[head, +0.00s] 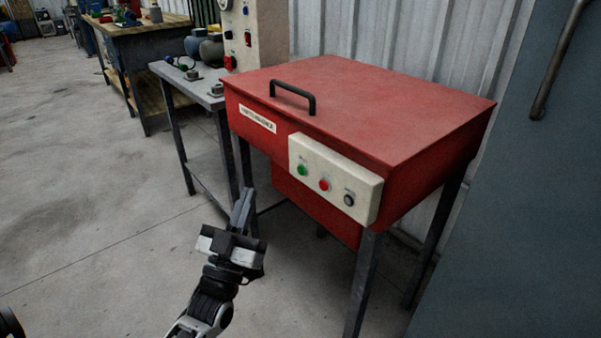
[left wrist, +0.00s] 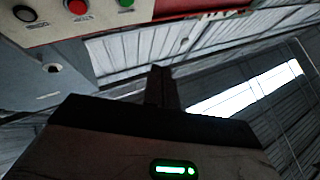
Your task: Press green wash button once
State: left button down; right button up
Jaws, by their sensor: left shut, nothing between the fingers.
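The green button (head: 303,170) is on the left of a cream control panel (head: 333,192) on the front of a red parts washer (head: 375,105). A red button (head: 324,185) and a dark round knob or button (head: 348,200) sit to its right. My left gripper (head: 245,203) is shut and empty, in front of the washer, to the left of and lower than the panel, apart from it. In the left wrist view the green button (left wrist: 126,3) is at the top edge, partly cut off, beyond the shut fingers (left wrist: 160,85). My right gripper is not in view.
The washer has a closed lid with a black handle (head: 292,96) and dark legs. A grey side table (head: 200,85) stands to its left, with a workbench (head: 140,28) farther back. A grey cabinet (head: 530,200) is at right. Open concrete floor (head: 90,200) lies at left.

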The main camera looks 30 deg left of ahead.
aim_at(301, 171)
pick_arm(q)
jog(key=shift+w, duration=0.1)
jog(key=w+d+b, duration=0.3)
jog(key=w, duration=0.5)
jog(key=shift+d, duration=0.2)
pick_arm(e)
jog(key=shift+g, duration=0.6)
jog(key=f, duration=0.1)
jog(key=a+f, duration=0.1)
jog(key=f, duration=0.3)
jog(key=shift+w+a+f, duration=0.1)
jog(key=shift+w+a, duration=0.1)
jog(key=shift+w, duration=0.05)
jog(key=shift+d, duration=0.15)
pick_arm(q)
jog(key=shift+w, duration=0.1)
jog(key=shift+w+d, duration=0.15)
jog(key=shift+w, duration=0.15)
dwell(0.3)
